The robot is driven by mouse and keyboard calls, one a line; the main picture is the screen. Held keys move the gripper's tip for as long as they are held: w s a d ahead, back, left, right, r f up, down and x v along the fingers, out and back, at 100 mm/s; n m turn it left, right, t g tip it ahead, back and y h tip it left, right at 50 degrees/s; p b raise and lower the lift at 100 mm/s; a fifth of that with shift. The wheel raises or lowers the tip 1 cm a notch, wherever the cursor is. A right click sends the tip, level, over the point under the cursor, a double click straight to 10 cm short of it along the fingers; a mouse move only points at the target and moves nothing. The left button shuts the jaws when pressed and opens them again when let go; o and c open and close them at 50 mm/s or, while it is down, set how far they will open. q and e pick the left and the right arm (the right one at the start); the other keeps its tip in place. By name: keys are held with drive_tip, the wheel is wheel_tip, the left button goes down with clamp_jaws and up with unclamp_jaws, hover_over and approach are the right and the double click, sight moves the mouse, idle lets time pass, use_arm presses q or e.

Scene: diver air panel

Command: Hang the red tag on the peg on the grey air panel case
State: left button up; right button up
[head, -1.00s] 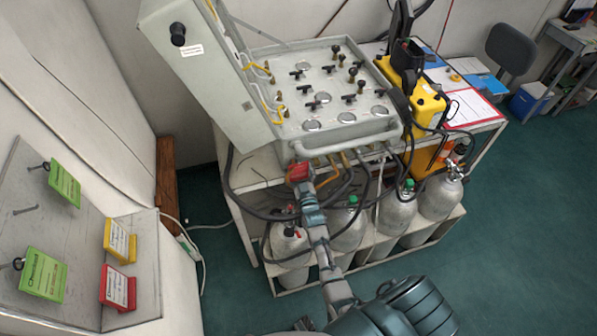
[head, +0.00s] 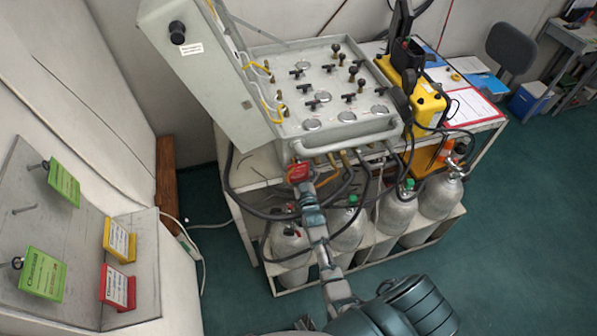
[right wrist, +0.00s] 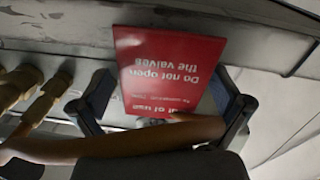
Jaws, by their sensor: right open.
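A red tag (head: 299,172) is at the front edge of the grey air panel case (head: 279,118). In the right wrist view the red tag (right wrist: 168,72) has white lettering, upside down, and lies close to the case's front face (right wrist: 75,47). My right gripper (head: 302,185) is at the tag. In the right wrist view its fingers (right wrist: 165,105) stand open, one on each side of the tag, with gaps beside it. The peg is not visible; I cannot tell whether the tag hangs on it. My left gripper is not in view.
A board at left holds green tags (head: 63,183), a yellow tag (head: 119,240) and another red tag (head: 117,288). A grey tube handle (head: 345,140) and hoses run along the case front. Gas cylinders (head: 350,228) stand below. A yellow unit (head: 425,100) stands at right.

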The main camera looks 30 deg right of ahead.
drive_tip(key=v, duration=1.2)
drive_tip(key=shift+a+f, duration=0.1)
drive_tip(key=shift+f, duration=0.05)
